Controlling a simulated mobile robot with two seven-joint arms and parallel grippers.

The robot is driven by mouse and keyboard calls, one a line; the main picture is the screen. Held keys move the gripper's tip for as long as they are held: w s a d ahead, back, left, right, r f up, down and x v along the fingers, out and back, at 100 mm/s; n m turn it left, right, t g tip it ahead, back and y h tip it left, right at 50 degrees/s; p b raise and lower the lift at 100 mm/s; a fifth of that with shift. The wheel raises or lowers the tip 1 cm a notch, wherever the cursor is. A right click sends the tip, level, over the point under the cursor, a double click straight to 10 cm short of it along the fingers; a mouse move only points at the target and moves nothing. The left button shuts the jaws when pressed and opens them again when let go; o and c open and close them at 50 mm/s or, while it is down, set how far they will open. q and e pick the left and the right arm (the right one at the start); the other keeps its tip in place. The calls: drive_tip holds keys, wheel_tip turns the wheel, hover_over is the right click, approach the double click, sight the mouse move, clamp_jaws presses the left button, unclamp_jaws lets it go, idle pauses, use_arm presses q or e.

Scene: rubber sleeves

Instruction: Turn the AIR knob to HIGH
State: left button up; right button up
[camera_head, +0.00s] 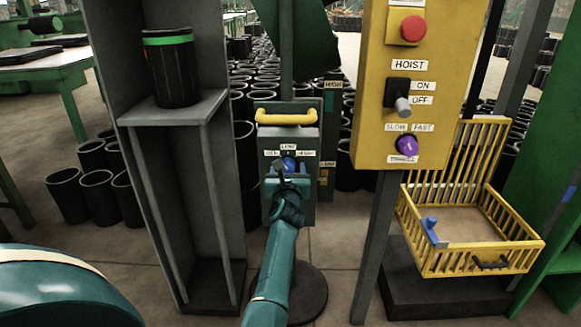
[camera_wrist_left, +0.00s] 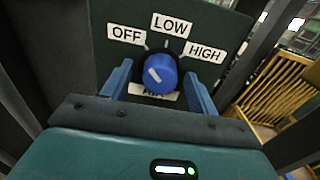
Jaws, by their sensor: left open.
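The AIR knob (camera_wrist_left: 160,73) is blue and round, on a dark grey panel (camera_wrist_left: 85,25). In the wrist view its white mark slants up and left, on the side of the OFF label (camera_wrist_left: 126,35). The LOW label (camera_wrist_left: 170,26) is above it and the HIGH label (camera_wrist_left: 205,52) at upper right. The AIR label below is partly hidden. My left gripper (camera_wrist_left: 160,85) is open, one blue finger on each side of the knob; I cannot tell if they touch it. In the head view the knob (camera_head: 289,163) shows just above my left gripper (camera_head: 288,178).
A yellow handle (camera_head: 287,118) tops the grey box. A yellow HOIST panel (camera_head: 416,60) stands to the right, with a red button, a switch and a purple knob. A yellow basket (camera_head: 470,262) is at right. A grey shelf (camera_head: 190,105) holding a black sleeve (camera_head: 174,75) stands close left.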

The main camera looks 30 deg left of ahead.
use_arm(q)
drive_tip(key=shift+c, duration=0.6)
drive_tip(key=c, duration=0.9)
drive_tip(key=shift+o, duration=0.2)
